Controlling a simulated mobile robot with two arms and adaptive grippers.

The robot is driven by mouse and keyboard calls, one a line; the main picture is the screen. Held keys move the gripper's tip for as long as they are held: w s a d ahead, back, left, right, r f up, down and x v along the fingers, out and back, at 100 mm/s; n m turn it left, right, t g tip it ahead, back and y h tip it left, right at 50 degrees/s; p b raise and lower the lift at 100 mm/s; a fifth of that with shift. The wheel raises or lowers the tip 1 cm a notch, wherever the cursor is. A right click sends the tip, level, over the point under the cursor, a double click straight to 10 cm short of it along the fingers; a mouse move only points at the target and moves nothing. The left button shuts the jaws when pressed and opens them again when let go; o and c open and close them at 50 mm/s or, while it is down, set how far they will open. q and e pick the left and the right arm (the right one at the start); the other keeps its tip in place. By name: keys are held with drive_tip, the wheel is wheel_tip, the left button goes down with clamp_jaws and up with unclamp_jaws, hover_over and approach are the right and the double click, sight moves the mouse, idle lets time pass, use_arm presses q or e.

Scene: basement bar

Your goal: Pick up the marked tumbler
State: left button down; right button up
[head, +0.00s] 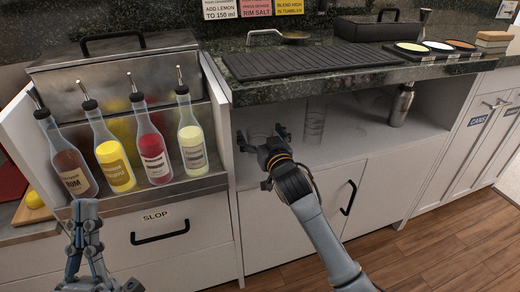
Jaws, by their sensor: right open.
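A clear tumbler (314,120) with faint horizontal lines stands upright on the open shelf (345,150) under the counter. Another clear glass (257,132) is further left on the shelf, partly hidden by my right gripper; I cannot make out a mark on it. My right gripper (259,136) is open, its fingers at the shelf's front left around or in front of that glass; whether they touch it is unclear. My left gripper (85,211) is low at the left, in front of the slop drawer area, with no object visible in it; its finger opening is unclear.
Several bottles with pourers (155,150) stand in a rack left of the shelf. A metal shaker (402,105) stands at the shelf's right. The counter (240,95) overhangs the shelf, holding a black drip mat (310,60) and rimming dishes (440,46).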

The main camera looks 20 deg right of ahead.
drive_tip(key=shift+c, duration=0.2)
drive_tip(key=c, duration=1.8)
drive_tip(key=shift+c, duration=0.3)
drive_tip(key=shift+r, duration=0.15)
